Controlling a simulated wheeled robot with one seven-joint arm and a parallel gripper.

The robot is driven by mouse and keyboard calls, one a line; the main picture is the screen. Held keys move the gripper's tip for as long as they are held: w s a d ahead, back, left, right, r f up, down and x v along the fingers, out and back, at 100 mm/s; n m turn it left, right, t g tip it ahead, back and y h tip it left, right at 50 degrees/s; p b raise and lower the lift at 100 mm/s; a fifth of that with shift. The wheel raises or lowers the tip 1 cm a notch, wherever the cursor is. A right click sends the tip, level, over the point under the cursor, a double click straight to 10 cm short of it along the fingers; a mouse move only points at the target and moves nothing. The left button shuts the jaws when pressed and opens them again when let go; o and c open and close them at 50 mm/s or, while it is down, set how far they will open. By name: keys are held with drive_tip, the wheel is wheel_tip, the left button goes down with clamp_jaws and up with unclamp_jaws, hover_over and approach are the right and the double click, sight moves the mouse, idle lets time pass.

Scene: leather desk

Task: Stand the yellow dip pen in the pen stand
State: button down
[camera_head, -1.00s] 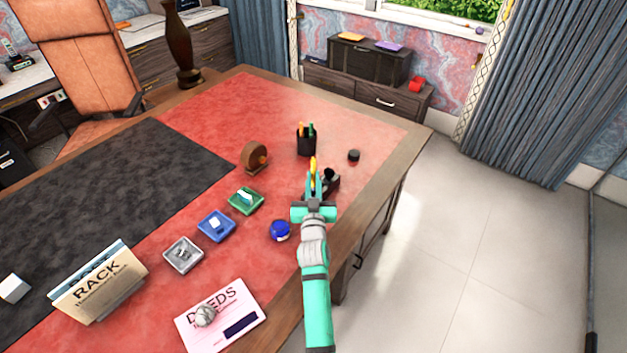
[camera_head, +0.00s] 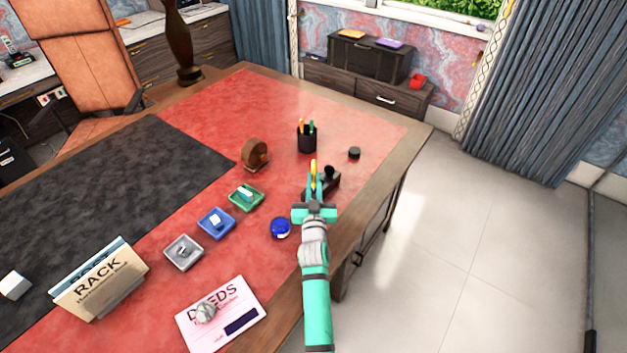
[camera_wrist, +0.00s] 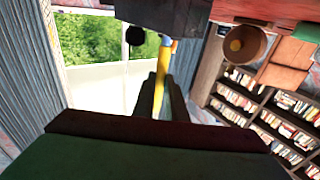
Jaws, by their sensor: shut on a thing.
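The yellow dip pen (camera_head: 313,169) is held upright, or nearly so, between the fingers of my gripper (camera_head: 313,187). In the wrist view the pen (camera_wrist: 162,66) runs from the fingers (camera_wrist: 157,94) to a dark block (camera_wrist: 165,12), with its blue-grey end at or near the block. This block (camera_head: 333,182), right behind my gripper in the head view, looks like the pen stand and has a small round black part on it. I cannot tell whether the pen's end is inside a hole. My fingers hide part of the block.
A black cup (camera_head: 307,141) with orange and green pens stands behind. A brown round wooden object (camera_head: 255,154), a green tray (camera_head: 246,198), a blue tray (camera_head: 216,225) and a blue round object (camera_head: 280,228) lie to the left. A small black disc (camera_head: 354,153) lies at the right.

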drive_tip(key=shift+f, duration=0.2)
drive_tip(key=shift+r, duration=0.1)
drive_tip(key=shift+r, duration=0.7)
idle(0.4)
drive_tip(key=shift+f, duration=0.75)
idle(1.1)
drive_tip(key=c, duration=1.7)
unclamp_jaws()
drive_tip(key=shift+f, duration=0.1)
drive_tip(key=shift+s, duration=0.15)
